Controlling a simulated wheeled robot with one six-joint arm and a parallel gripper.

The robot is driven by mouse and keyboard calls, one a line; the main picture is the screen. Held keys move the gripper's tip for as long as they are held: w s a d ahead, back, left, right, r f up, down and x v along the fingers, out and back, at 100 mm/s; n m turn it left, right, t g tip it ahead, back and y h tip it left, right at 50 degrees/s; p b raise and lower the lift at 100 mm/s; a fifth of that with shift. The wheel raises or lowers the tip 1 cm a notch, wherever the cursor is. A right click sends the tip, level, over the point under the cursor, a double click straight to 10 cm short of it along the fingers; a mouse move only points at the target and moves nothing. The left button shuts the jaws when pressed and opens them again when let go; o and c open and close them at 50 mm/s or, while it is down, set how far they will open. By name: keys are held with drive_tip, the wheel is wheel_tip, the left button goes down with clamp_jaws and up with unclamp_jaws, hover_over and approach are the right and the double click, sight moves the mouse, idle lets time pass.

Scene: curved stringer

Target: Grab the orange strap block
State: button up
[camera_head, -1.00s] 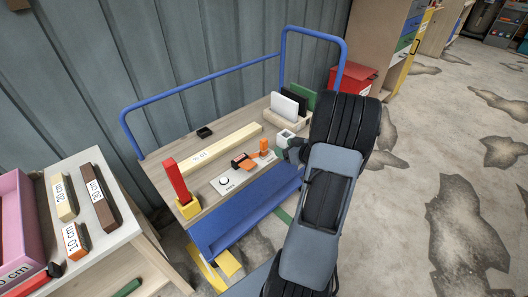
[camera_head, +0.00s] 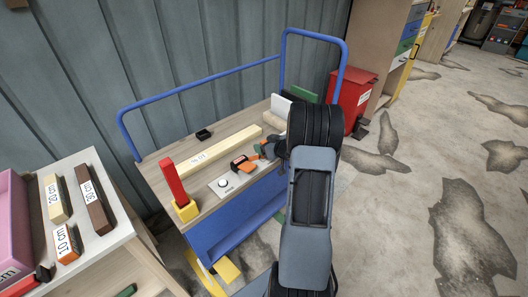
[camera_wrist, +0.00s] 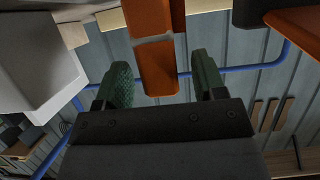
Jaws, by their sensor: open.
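The orange strap block (camera_head: 259,148) stands on the cart top, partly hidden by my gripper (camera_head: 268,149) in the head view. In the wrist view the orange block (camera_wrist: 157,68) shows as two orange pieces with a pale gap, its near end between the two green fingertips. My gripper (camera_wrist: 164,78) is open, with clear space on both sides of the block. The fingers do not appear to touch it.
An orange-and-black piece (camera_head: 243,164) lies close by on the cart. A white panel with a round knob (camera_head: 223,182), a long pale bar (camera_head: 212,152) and a red post in a yellow base (camera_head: 174,183) are also there. A grey-white box (camera_wrist: 40,62) is close left in the wrist view.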

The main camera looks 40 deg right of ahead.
drive_tip(key=shift+w+f, duration=0.1)
drive_tip(key=shift+w, duration=0.15)
drive_tip(key=shift+c, duration=0.2)
drive_tip(key=c, duration=1)
